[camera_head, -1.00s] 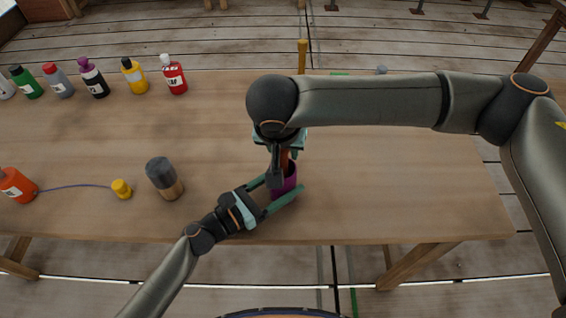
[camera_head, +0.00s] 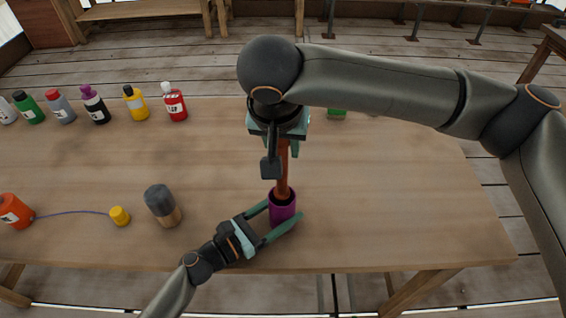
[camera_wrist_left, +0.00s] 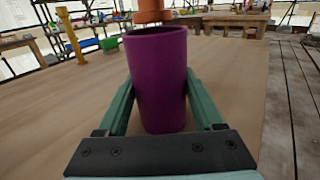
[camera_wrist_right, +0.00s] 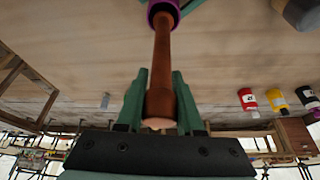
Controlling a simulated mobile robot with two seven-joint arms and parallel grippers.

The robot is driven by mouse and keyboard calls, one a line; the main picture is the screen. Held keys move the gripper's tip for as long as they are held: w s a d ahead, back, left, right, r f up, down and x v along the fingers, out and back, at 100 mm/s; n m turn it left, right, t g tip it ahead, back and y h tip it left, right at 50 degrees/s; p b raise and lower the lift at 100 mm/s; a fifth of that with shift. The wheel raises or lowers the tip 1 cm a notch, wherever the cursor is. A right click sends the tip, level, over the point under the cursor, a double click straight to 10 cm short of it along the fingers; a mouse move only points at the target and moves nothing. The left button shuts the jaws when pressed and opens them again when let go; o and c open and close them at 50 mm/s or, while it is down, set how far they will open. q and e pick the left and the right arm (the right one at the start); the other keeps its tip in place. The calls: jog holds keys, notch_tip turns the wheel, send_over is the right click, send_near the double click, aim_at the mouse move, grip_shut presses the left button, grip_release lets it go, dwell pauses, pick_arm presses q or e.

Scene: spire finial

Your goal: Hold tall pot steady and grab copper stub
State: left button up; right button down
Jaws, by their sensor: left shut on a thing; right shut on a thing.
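The tall purple pot (camera_head: 283,212) stands upright near the table's front edge. My left gripper (camera_head: 284,209) is shut on it, with one finger on each side; the left wrist view shows the pot (camera_wrist_left: 158,85) between the green fingers. The copper stub (camera_head: 282,178) is a red-brown rod, held roughly upright over the pot's mouth. My right gripper (camera_head: 283,152) is shut on its upper part. In the left wrist view the stub's wider lower end (camera_wrist_left: 153,14) appears just above the pot's rim. The right wrist view shows the stub (camera_wrist_right: 162,70) running toward the pot.
A dark-topped jar (camera_head: 162,205), a yellow cap (camera_head: 120,216) and an orange bottle (camera_head: 14,211) stand left of the pot. Several paint bottles line the back left, including a red one (camera_head: 174,103). A green item (camera_head: 336,114) lies behind my right arm. The table's right side is clear.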

jog(key=shift+r, duration=0.7)
pick_arm(q)
jog(key=o, duration=1.5)
